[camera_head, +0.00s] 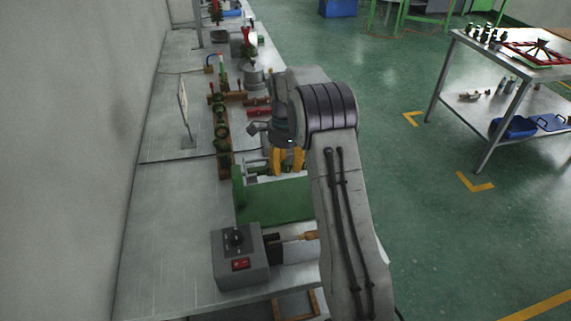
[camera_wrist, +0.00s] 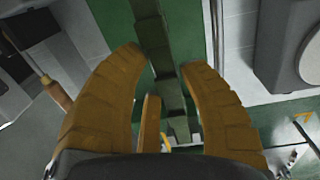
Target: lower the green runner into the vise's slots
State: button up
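The green runner (camera_wrist: 168,72) is a narrow, dark green stepped bar in the wrist view. The vise's green surface (camera_wrist: 112,20) shows beneath the runner in the wrist view. The runner is hidden by the arm and fingers in the head view. The slots and any contact with them cannot be made out.
A grey control box (camera_head: 240,258) with a red switch stands near the vise. A wooden-handled tool (camera_wrist: 55,92) lies close by. A wooden rack with green pieces (camera_head: 222,130) is beyond the vise. The bench's near left part is clear.

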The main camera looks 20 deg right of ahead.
aim_at(285, 163)
jog(key=o, duration=0.3)
notch_tip(285, 163, up, 12)
jog(key=shift+w, duration=0.3)
dwell(0.5)
jog(key=shift+d, duration=0.1)
